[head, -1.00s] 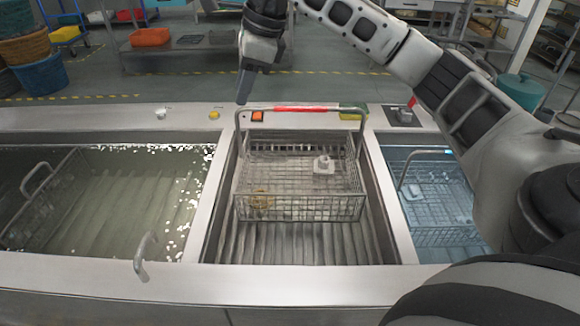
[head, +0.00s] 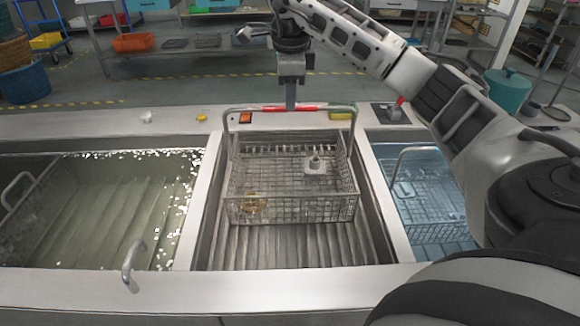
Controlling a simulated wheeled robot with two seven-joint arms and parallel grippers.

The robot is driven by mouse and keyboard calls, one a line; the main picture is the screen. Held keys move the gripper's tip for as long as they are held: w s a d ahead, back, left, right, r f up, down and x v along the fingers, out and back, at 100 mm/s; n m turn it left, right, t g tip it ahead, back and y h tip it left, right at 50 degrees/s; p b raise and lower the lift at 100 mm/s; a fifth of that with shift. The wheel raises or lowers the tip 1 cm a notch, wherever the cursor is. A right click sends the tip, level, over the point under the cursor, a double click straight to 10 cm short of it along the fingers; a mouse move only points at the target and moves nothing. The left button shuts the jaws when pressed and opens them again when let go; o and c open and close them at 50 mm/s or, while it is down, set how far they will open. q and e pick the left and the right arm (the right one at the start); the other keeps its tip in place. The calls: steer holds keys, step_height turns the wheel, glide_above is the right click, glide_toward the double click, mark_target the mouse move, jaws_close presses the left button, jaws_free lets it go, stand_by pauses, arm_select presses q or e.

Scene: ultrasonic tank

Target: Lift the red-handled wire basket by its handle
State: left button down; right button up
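The wire basket (head: 290,209) with the red handle grip (head: 303,108) is in the middle tank (head: 205,225), with its handle standing up. It holds a pale grey part (head: 315,165) and a brass-coloured piece (head: 252,203). My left gripper is not in view.
The left tank (head: 185,215) holds murky liquid and another basket (head: 30,205). The right tank, with bluish liquid, holds a further wire basket (head: 425,230). An orange switch (head: 245,118) and a yellow-green block (head: 341,116) are on the rear ledge.

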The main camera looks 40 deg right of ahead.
steer(key=f, duration=0.1)
steer(key=d+f, duration=0.1)
steer(key=f, duration=0.1)
steer(key=f+p, duration=0.1)
steer(key=f, duration=0.1)
steer(key=shift+w+d, duration=0.15)
steer(key=shift+w, duration=0.2)
jaws_close()
steer(key=shift+r, duration=0.15)
steer(key=shift+w+r, duration=0.1)
steer(key=shift+r, duration=0.65)
steer(key=s+a+r, duration=0.3)
steer(key=s+r, duration=0.3)
steer(key=r, duration=0.2)
steer(key=s+a+r, duration=0.4)
steer(key=s+r, duration=0.2)
steer(key=r, duration=0.3)
steer(key=shift+a+r, duration=0.15)
steer(key=shift+a, duration=0.15)
